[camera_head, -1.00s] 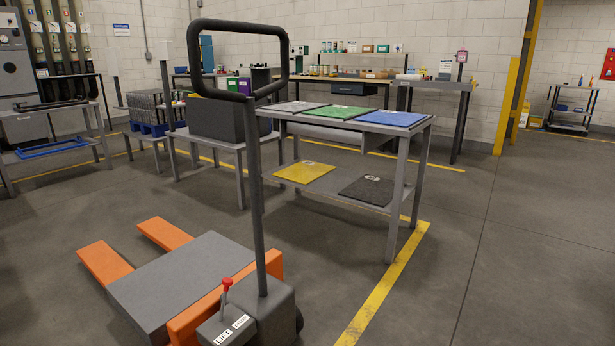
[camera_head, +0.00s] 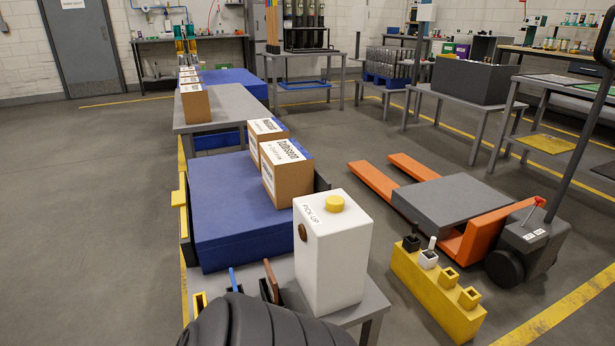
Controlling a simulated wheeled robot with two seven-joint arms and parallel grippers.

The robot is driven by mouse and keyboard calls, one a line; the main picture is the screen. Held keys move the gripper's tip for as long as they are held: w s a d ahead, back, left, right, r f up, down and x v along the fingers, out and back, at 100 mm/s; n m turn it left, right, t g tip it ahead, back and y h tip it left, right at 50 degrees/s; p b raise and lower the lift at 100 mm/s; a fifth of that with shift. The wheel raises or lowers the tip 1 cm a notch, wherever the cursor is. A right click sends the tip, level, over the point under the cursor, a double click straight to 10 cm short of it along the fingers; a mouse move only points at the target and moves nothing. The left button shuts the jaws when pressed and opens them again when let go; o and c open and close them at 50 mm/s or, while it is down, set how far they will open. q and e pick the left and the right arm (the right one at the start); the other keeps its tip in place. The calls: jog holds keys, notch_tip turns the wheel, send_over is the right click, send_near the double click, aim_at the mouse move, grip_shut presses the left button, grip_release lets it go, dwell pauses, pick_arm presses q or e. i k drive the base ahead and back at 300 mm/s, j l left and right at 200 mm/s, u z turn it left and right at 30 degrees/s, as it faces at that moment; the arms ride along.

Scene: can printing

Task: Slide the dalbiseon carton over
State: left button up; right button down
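Two brown cartons with white printed tops stand side by side on the right part of a blue surface. The nearer carton (camera_head: 292,186) has lettering that looks like "Dalbiseon". The other carton (camera_head: 262,133) stands just behind it, its label hard to read. The blue surface (camera_head: 225,215) is bare to the left of and in front of them. Neither gripper shows in the view.
A white PICK-UP box (camera_head: 335,262) with a yellow button stands on the near grey table. More cartons (camera_head: 194,102) line a grey table (camera_head: 228,104) behind. An orange pallet truck (camera_head: 465,235) and a yellow block (camera_head: 435,290) are right. The left floor is clear.

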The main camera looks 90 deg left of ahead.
aim_at(287, 167)
jog(key=k+j, duration=0.1)
jog(key=k, duration=0.35)
jog(key=k+j+u, duration=0.15)
jog(key=k, duration=0.25)
jog(key=k+j, duration=0.1)
jog(key=k, duration=0.35)
jog(key=k+j, duration=0.15)
jog(key=j, duration=0.45)
jog(key=k+j+u, duration=0.15)
jog(key=j, duration=1)
jog(key=k+j+u, duration=0.15)
jog(key=j, duration=1)
jog(key=i+j+u, duration=0.1)
jog(key=j, duration=0.45)
jog(key=i+j, duration=0.15)
jog(key=j, duration=0.45)
jog(key=k+u, duration=0.05)
